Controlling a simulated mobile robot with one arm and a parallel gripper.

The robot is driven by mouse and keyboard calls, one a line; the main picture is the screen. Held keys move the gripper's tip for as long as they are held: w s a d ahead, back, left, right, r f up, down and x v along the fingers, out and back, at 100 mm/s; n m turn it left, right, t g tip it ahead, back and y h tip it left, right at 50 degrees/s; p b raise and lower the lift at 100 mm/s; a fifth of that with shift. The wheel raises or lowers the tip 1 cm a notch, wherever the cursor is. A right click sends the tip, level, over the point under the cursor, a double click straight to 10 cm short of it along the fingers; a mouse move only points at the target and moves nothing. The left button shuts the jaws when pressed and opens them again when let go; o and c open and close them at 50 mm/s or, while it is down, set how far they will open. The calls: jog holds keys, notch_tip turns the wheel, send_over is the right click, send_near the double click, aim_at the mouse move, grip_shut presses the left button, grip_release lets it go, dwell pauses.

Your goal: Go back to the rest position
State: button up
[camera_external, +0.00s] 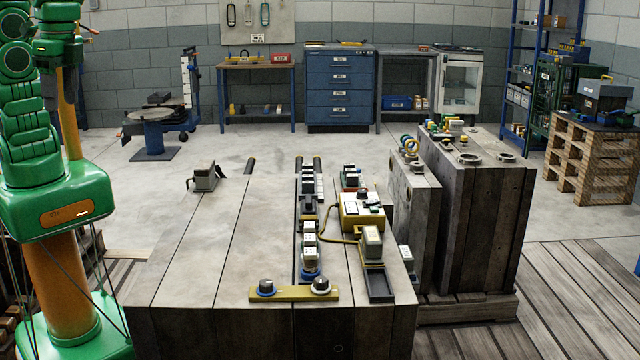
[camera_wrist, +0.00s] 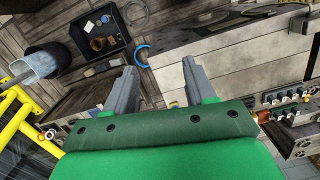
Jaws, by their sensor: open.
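My gripper (camera_wrist: 164,82) shows in the wrist view as two grey fingers standing well apart on a green mount. It is open, with nothing between the fingers. Beyond the fingers are the floor and the edge of a pale grey slab. No object touches the fingers.
A large wooden-sided mould block (camera_external: 210,250) fills the front, with a yellow control box (camera_external: 358,212) and a row of small parts on top. Taller blocks (camera_external: 480,200) stand right. A dark tray (camera_wrist: 100,28) lies below the wrist. Floor behind is largely clear.

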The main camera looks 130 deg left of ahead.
jog(key=s+f+m, duration=0.3)
jog(key=s, duration=0.9)
jog(key=s+f+m, duration=0.3)
jog(key=s+m, duration=0.1)
jog(key=s, duration=0.8)
jog(key=shift+d+g+y, duration=0.3)
jog(key=shift+y, duration=0.1)
dwell(1.9)
